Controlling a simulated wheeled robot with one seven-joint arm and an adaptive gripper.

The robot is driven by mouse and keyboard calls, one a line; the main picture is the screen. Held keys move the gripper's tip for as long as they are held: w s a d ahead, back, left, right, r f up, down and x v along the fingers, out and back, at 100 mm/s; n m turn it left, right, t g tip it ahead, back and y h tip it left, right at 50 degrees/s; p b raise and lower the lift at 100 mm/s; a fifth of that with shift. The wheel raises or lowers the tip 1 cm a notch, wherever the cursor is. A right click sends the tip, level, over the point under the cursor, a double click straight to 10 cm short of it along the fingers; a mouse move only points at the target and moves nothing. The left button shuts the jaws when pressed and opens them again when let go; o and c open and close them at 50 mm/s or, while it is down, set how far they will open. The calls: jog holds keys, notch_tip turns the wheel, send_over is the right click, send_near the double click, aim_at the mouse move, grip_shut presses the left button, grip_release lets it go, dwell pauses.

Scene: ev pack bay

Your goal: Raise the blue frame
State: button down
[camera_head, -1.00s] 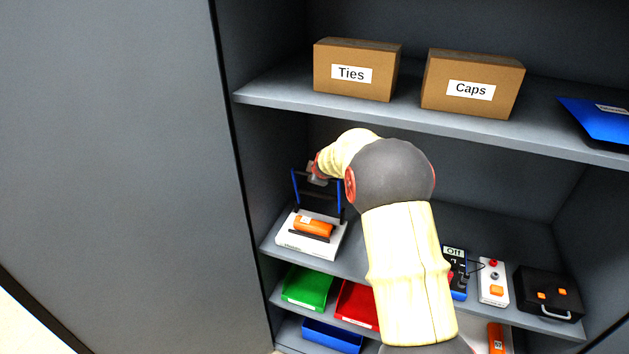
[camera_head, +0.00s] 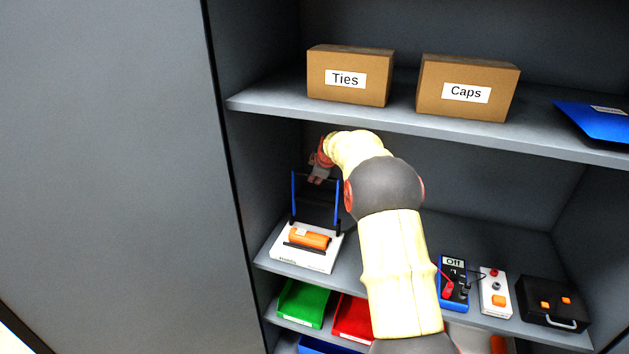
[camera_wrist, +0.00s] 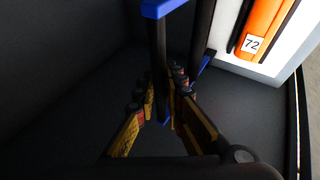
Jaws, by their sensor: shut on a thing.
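The blue frame (camera_head: 338,202) stands upright in the head view at the back of a white unit on the middle shelf, with two blue side posts and a dark top bar. The white unit (camera_head: 322,263) carries an orange block (camera_head: 308,237) in a dark holder. My gripper (camera_head: 317,180) is at the frame's top bar. In the wrist view my gripper (camera_wrist: 163,98) is shut around the frame's dark bar (camera_wrist: 157,55), with blue parts at its ends. The block in this view bears the label "72". My fingers partly hide the bar.
The upper shelf (camera_head: 400,118) with boxes "Ties" (camera_head: 348,74) and "Caps" (camera_head: 468,87) is above my arm. A blue meter (camera_head: 453,291), a white control box (camera_head: 493,290) and a black case (camera_head: 553,303) stand right. Green (camera_head: 302,303) and red (camera_head: 352,318) bins are below.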

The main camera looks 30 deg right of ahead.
jog(key=shift+w+d+r, duration=0.1)
jog(key=shift+w+r, duration=0.05)
jog(key=shift+r, duration=0.15)
jog(key=c, duration=2.2)
grip_release()
jog(key=o, duration=0.3)
jog(key=shift+f, duration=0.2)
jog(key=shift+s+r, duration=0.35)
jog(key=s+a, duration=0.1)
jog(key=s, duration=0.3)
jog(key=s+a, duration=0.1)
jog(key=s, duration=0.3)
jog(key=s+a, duration=0.1)
jog(key=s, duration=0.3)
jog(key=shift+a+r, duration=0.1)
jog(key=shift+a, duration=0.05)
